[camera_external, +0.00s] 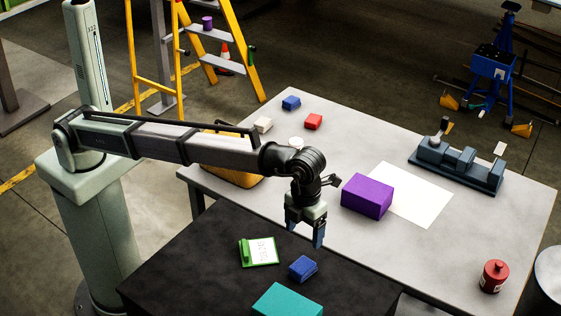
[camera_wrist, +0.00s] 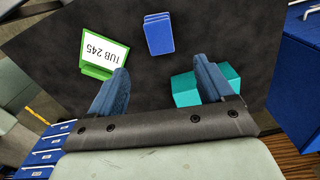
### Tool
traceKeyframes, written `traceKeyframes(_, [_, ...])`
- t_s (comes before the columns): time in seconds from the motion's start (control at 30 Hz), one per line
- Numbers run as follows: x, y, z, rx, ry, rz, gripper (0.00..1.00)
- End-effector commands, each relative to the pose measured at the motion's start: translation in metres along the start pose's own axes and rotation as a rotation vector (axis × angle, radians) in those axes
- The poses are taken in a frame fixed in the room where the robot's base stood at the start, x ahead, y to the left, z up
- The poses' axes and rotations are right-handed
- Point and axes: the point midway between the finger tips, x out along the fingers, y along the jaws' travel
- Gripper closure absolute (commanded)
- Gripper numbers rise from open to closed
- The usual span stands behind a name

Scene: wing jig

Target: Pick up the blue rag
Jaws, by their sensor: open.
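A small blue folded rag (camera_external: 303,268) lies on the black tabletop (camera_external: 190,262) in the external view, between a green card holder and a teal block. It also shows in the wrist view (camera_wrist: 158,34), ahead of and between my fingers, apart from them. My gripper (camera_external: 305,231) hangs above the black surface, pointing down, open and empty; its two blue fingers also show in the wrist view (camera_wrist: 162,70). A second blue folded piece (camera_external: 291,103) lies at the far left of the grey table.
The green holder with a white card (camera_external: 259,251) and the teal block (camera_external: 288,302) flank the rag. On the grey table (camera_external: 450,262) are a purple box (camera_external: 367,196), white sheet (camera_external: 422,196), red piece (camera_external: 313,121), beige piece (camera_external: 263,125), dark fixture (camera_external: 457,165) and red canister (camera_external: 494,276).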

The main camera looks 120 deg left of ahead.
Motion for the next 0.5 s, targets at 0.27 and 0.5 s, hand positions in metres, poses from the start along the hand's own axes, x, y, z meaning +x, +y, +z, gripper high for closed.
traceKeyframes(0.27, [0.035, 0.001, 0.0, -0.001, 0.0, 0.002, 0.19])
traceKeyframes(0.5, [0.074, 0.001, 0.0, -0.002, 0.0, 0.001, 0.19])
